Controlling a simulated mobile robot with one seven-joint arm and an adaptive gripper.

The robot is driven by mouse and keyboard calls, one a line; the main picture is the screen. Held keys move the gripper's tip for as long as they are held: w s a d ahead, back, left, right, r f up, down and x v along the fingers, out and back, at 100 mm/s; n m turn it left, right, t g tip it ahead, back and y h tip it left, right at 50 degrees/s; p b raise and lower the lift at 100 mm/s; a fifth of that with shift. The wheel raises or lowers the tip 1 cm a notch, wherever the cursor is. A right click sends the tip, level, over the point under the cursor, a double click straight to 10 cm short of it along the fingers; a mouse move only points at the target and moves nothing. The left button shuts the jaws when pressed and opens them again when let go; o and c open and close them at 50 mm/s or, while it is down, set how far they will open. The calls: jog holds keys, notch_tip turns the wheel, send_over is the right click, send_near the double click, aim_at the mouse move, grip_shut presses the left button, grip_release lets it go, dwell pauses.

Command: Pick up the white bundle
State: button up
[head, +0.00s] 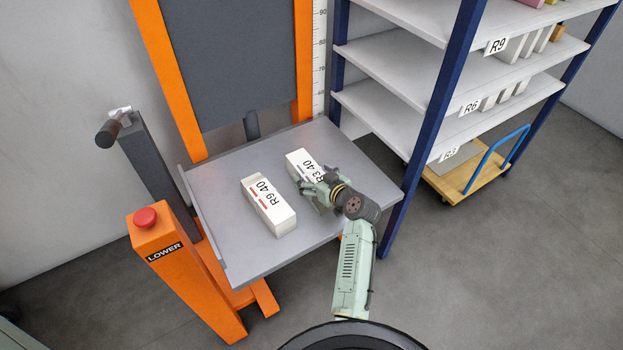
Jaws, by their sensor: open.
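Two white bundles lie on the grey lift platform (222,235). The nearer white bundle (270,207), marked "R9 40", lies fully in view left of my gripper. The other white bundle (297,160), marked "R3 40", lies behind and to the right of it, partly hidden by my gripper. My gripper (310,186) is open at the near end of the "R3 40" bundle. I cannot tell whether its fingers touch that bundle.
An orange lift post (180,280) with a red button and "LOWER" label stands at left. A blue-framed shelf rack (405,110) with white boards rises close on the right. A wooden cart (462,180) stands under it. Grey floor is clear in front.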

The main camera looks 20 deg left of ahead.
jog(key=shift+s+f, duration=0.1)
grip_shut()
dwell(1.1)
